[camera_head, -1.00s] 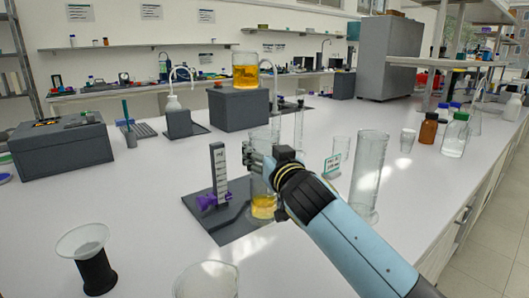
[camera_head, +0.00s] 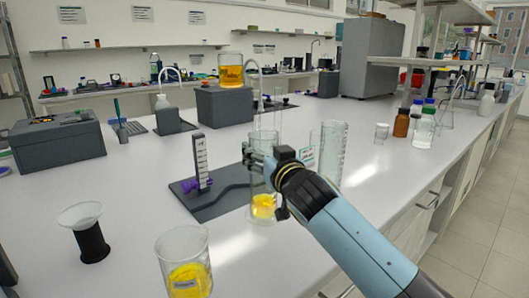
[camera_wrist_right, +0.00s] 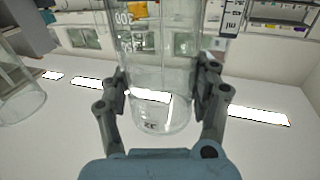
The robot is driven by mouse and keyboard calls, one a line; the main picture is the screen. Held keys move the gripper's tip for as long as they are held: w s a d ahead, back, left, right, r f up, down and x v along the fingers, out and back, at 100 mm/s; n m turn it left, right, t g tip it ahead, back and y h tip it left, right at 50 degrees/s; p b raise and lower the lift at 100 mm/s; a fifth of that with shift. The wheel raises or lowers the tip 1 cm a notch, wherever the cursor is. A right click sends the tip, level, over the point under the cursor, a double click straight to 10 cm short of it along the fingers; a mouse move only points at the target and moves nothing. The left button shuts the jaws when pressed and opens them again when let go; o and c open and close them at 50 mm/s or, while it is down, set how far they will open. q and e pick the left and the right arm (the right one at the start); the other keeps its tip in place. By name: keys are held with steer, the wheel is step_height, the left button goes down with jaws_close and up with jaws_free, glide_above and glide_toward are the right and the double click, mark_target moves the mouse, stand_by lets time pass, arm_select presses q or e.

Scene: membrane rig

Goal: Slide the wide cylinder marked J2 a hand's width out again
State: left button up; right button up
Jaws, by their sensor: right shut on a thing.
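A wide clear glass cylinder (camera_head: 264,184) stands upright at the right edge of a dark base plate (camera_head: 208,208), with yellow showing low in it. My right gripper (camera_head: 260,158) is shut around its upper-middle part. In the right wrist view the cylinder (camera_wrist_right: 160,70) sits between both fingers of the right gripper (camera_wrist_right: 160,92). A small mark near its rounded end looks like J2. Whether its base touches the bench or the plate's edge is not clear. My left gripper is not in view.
A scale post (camera_head: 201,160) with a purple part stands on the plate. A tall graduated cylinder (camera_head: 332,150) stands to the right, close to my arm. A beaker with yellow contents (camera_head: 184,262) and a black stand with a funnel (camera_head: 90,235) are in front.

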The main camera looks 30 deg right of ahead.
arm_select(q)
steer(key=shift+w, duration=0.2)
arm_select(e)
steer(key=shift+w, duration=0.1)
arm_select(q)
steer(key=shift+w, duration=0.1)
arm_select(e)
steer(key=o, duration=1.7)
steer(key=shift+c, duration=0.2)
steer(key=shift+s, duration=0.2)
steer(key=s+a, duration=0.1)
steer(key=s, duration=1)
steer(key=shift+s+a, duration=0.3)
steer(key=shift+a, duration=0.05)
